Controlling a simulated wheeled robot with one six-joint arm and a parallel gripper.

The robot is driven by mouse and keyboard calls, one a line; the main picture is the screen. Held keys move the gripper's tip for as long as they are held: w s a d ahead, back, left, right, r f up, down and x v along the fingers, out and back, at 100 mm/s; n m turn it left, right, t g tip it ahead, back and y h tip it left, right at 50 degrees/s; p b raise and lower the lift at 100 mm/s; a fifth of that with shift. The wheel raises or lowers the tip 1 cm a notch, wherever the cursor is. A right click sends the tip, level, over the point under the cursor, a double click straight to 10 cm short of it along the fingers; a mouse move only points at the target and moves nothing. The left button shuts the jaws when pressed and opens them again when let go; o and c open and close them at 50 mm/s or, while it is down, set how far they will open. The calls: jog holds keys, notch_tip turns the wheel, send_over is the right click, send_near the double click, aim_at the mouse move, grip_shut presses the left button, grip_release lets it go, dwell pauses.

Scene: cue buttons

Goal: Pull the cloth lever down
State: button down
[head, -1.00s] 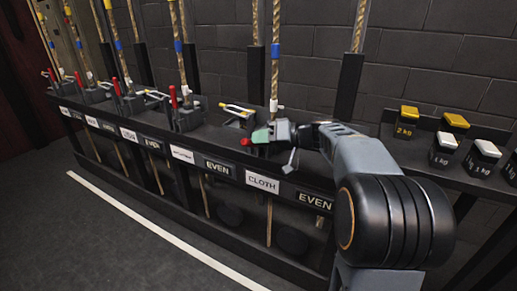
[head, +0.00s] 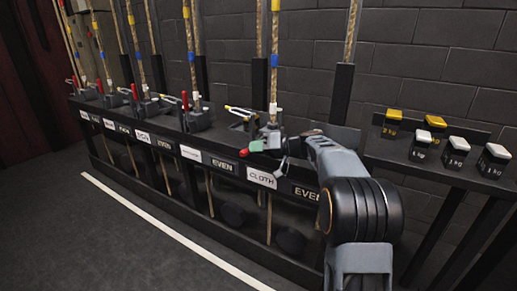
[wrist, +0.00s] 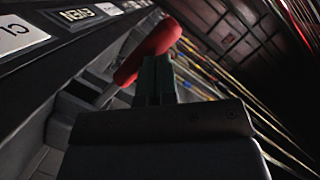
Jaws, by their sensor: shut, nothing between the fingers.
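The cloth lever's red handle (head: 252,147) juts forward, low, over the front of the rail, above the white CLOTH label (head: 262,178). My gripper (head: 268,141) is at this handle, shut with nothing between its fingers. In the wrist view, the red handle (wrist: 150,48) lies just beyond the dark green fingertips (wrist: 155,72). The tips overlap it in the picture; I cannot tell whether they touch. The lever's base is largely hidden behind my gripper in the head view. A rope with blue and white bands (head: 274,75) rises behind it.
Other levers with upright red handles (head: 184,101) stand along the rail to the left. A yellow-tipped bar (head: 240,111) sits just left of my gripper. Weights with yellow and white tops (head: 436,121) stand on a shelf at right. Open floor lies in front.

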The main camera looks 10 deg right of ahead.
dwell(0.3)
jog(key=s+d+r+p, duration=0.4)
jog(key=s+d+r, duration=0.2)
jog(key=d, duration=0.3)
jog(key=shift+s+r, duration=0.3)
jog(key=shift+s, duration=0.25)
jog(key=shift+a, duration=0.1)
jog(key=s+a+r+m+g+h+p, duration=0.1)
jog(key=s+a+r+g+h+p, duration=0.2)
jog(key=s+a+r+p, duration=0.55)
jog(key=s+r+h+p, duration=0.4)
jog(key=s+p, duration=0.4)
jog(key=p, duration=0.5)
jog(key=s+r+m+g+h+p, duration=0.1)
jog(key=s+r+h+p, duration=0.3)
jog(key=p, duration=0.8)
jog(key=s+h, duration=0.2)
jog(key=s, duration=0.2)
jog(key=shift+s+d+r+m+p, duration=0.25)
jog(key=shift+s+r+m+p, duration=0.05)
jog(key=shift+s+r+p, duration=0.1)
